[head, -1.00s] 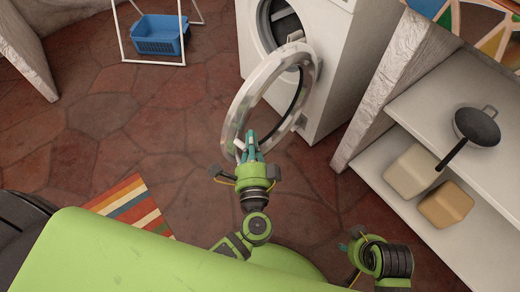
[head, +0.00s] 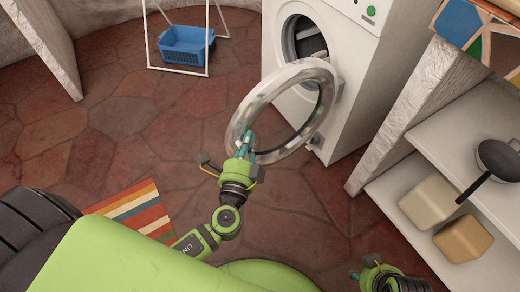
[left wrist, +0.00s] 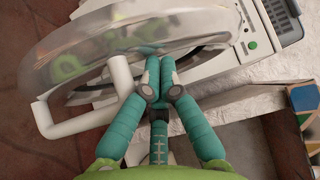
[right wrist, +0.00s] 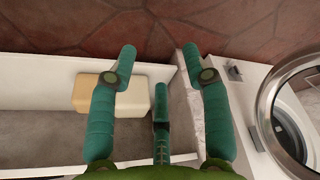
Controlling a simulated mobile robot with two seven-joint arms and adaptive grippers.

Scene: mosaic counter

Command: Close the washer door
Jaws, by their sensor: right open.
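The washer (head: 345,85) is a white front-loader at the top centre. Its round door (head: 262,92) stands open, a silvery ring with a clear middle, hinged at the right of the drum opening. In the left wrist view the door's ring (left wrist: 75,65) fills the upper left, with a white bar handle (left wrist: 75,126) beside my fingers. My left gripper (head: 247,142) has its fingertips together against the near left part of the ring; nothing shows between them. My right gripper (right wrist: 158,55) is open and empty, well apart from the door.
A counter with open shelves (head: 450,115) stands right of the washer, holding a pan (head: 500,160) and two blocks. A striped rug (head: 135,210) lies at left. The tiled floor left of the door is clear.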

